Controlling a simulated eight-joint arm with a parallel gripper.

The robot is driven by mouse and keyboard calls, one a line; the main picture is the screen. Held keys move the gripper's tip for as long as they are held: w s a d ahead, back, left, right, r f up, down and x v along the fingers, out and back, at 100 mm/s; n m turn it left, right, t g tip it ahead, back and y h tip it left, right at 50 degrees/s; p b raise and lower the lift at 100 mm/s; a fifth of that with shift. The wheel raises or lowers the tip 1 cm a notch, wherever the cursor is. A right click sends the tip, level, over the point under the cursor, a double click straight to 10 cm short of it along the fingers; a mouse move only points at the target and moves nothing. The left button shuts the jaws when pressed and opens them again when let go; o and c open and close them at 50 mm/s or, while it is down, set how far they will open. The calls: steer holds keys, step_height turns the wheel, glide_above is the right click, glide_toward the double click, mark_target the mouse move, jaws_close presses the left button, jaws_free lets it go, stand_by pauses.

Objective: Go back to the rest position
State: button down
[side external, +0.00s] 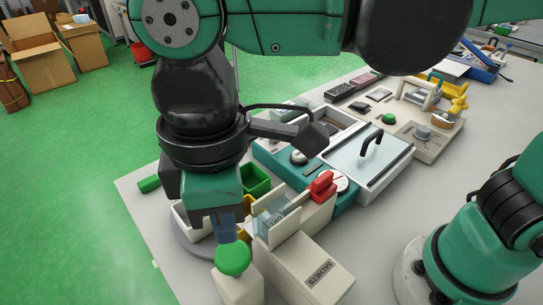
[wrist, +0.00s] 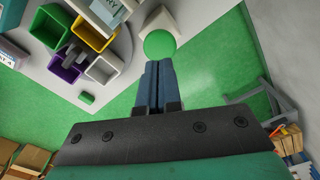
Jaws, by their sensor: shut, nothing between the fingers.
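My gripper (side external: 222,222) points down over the near-left part of the table in the side external view. Its blue fingers are shut with nothing between them; they also show in the wrist view (wrist: 158,82). A round green knob (side external: 233,258) on a white post (side external: 238,290) stands close to the fingertips. The knob also shows just past the fingertips in the wrist view (wrist: 159,44). I cannot tell whether the fingers touch it.
A white box marked SACHETS (side external: 308,268) stands right of the post. Green (wrist: 50,27) and purple (wrist: 66,71) bins sit nearby. A teal machine with a glass lid (side external: 370,155) lies behind. Green floor (side external: 70,190) is open to the left.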

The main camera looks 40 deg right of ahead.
mark_target(232, 254)
steer(key=shift+f, duration=0.8)
steer(key=shift+f, duration=0.1)
stand_by(1.4)
steer(key=shift+f, duration=0.9)
steer(key=shift+f, duration=1.3)
steer(key=shift+r, duration=2.3)
